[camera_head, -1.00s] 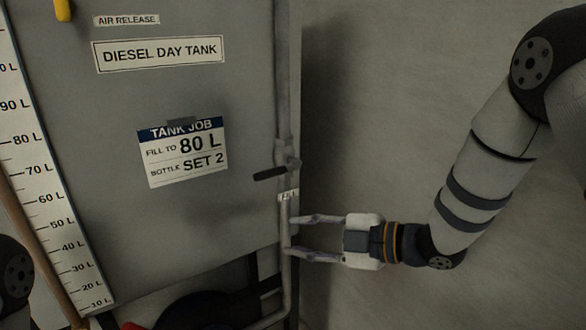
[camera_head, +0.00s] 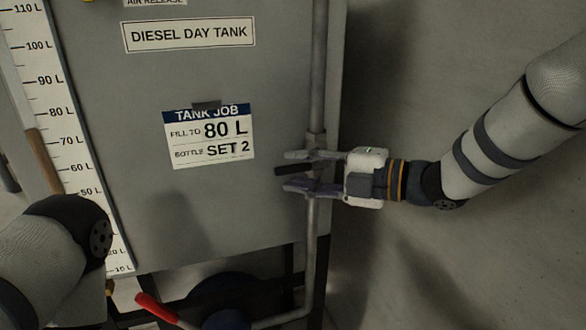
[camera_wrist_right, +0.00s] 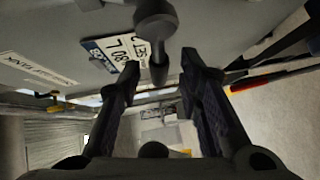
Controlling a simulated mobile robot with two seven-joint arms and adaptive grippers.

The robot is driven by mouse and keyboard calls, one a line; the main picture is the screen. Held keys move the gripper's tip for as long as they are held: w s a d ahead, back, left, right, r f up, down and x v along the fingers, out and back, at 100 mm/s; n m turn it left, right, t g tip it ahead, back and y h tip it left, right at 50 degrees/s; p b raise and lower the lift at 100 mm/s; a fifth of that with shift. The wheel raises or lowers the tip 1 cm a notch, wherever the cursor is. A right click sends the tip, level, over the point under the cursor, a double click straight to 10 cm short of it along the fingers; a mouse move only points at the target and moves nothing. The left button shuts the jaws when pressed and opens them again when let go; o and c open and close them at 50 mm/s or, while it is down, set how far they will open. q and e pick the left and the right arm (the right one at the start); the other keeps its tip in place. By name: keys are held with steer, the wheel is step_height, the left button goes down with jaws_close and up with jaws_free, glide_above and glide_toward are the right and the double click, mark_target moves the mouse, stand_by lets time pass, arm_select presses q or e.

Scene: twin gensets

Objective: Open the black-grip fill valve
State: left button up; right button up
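The black-grip fill valve (camera_head: 293,169) sits on the vertical grey pipe (camera_head: 319,70) at the right edge of the diesel day tank (camera_head: 215,85). Its short black grip points left. My right gripper (camera_head: 298,170) is open, with one finger above the grip and one below it. In the right wrist view the grip (camera_wrist_right: 158,68) hangs between the two open fingers (camera_wrist_right: 158,85), with a gap visible on both sides. I cannot tell whether either finger touches it. My left arm shows at the lower left, but its gripper is out of view.
A white litre scale (camera_head: 62,125) runs down the tank's left side. A job card (camera_head: 210,137) reads fill to 80 L. A red-handled lever (camera_head: 163,311) shows below the tank. The grey wall (camera_head: 450,60) stands behind my right arm.

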steer(key=shift+x, duration=1.05)
jaws_close()
